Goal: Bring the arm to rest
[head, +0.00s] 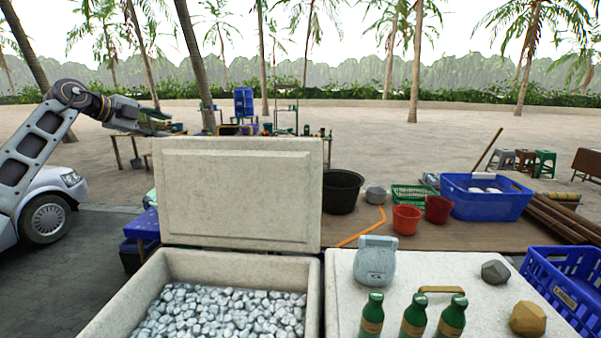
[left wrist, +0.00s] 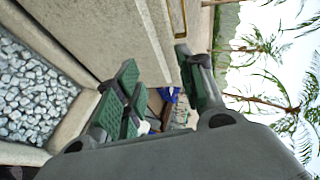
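My left arm comes in from the left in the head view, raised high. Its gripper (head: 150,120) hangs in the air to the left of the upright lid of the white cooler. In the left wrist view, the two green-padded fingers (left wrist: 158,75) stand apart with nothing between them, so the gripper is open and empty. The open cooler (head: 190,260) is full of ice, and its raised lid (head: 240,195) stands close to the gripper in the wrist view. My right gripper is not in view.
A white box top (head: 430,275) at the right bears green bottles (head: 413,316), a grey-blue device (head: 375,262) and two stones. Behind are a black tub (head: 341,191), red pots and a blue basket (head: 485,195). A white car (head: 48,203) stands at the left. Open sand lies beyond.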

